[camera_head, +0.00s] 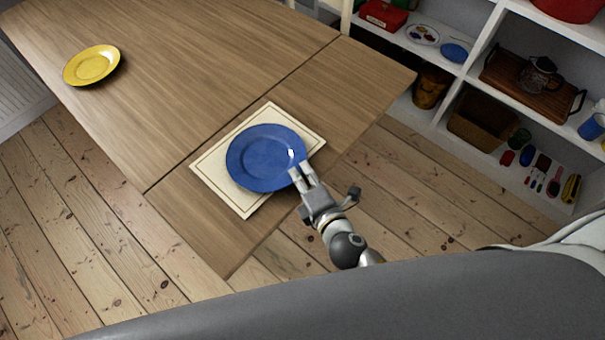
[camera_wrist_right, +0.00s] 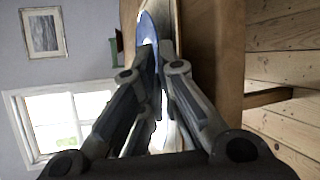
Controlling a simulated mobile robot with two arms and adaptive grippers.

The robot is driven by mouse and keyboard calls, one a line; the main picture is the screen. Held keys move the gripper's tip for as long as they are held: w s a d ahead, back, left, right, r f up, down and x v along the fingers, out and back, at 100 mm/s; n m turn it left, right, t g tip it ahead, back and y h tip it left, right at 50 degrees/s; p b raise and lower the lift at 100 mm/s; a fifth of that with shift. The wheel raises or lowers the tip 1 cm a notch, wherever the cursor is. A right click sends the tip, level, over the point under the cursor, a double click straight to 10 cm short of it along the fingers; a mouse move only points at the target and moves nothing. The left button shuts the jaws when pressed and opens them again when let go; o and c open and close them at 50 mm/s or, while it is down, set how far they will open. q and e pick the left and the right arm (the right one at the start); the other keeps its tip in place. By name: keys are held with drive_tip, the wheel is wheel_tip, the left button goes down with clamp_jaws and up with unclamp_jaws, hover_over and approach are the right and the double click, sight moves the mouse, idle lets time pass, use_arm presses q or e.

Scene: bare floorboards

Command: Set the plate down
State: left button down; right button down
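A blue plate (camera_head: 262,158) is level over a cream placemat (camera_head: 243,205) at the near end of the wooden table. I cannot tell whether it touches the mat. My right gripper (camera_head: 300,172) is at the plate's right rim, its fingers shut on the rim. In the right wrist view the plate (camera_wrist_right: 147,28) shows nearly edge-on between the tips of the right gripper (camera_wrist_right: 157,52), close beside the table surface. The fingers hide part of the rim. My left gripper is not in view.
A yellow plate (camera_head: 92,65) lies at the far left of the wooden table (camera_head: 200,60). White shelves (camera_head: 470,65) with dishes, a tray (camera_head: 535,85) and a basket (camera_head: 484,118) stand at the right. The table between the two plates is clear.

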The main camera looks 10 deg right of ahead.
drive_tip(key=shift+f, duration=0.1)
drive_tip(key=c, duration=1.9)
unclamp_jaws()
drive_tip(key=shift+s, duration=0.3)
drive_tip(key=shift+r+b+v, duration=0.2)
drive_tip(key=shift+b+v, duration=1.15)
drive_tip(key=shift+v, duration=4.4)
